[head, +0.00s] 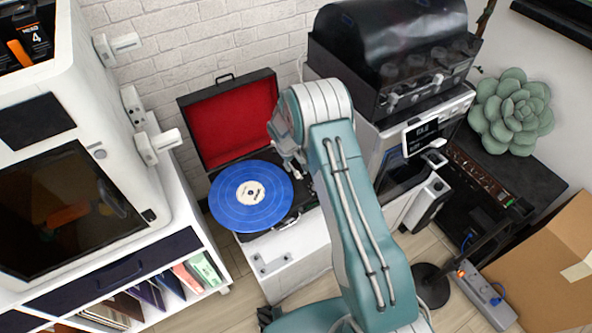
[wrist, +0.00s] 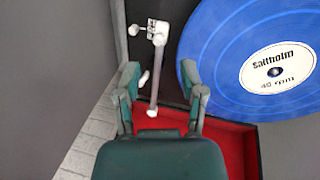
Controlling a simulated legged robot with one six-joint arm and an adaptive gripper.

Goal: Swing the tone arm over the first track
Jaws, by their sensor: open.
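The record player's red-lined lid (head: 238,122) stands open in the head view. A blue record (head: 228,205) with a pale label lies on it; the record also shows at the right of the wrist view (wrist: 225,60). The tone arm (wrist: 155,80) is a thin grey tube with a white pivot, to the left of the record in the wrist view and apart from it. My gripper (wrist: 160,72) is open, with one finger on each side of the tube; contact cannot be told. In the head view my gripper (head: 289,158) is above the player's right side, and my arm hides part of that area.
A white cabinet (head: 290,262) carries the player. A large white machine (head: 100,130) stands at the left, and a black-topped machine (head: 400,50) stands close behind my arm at the right. A cardboard box (head: 545,265) is at the lower right.

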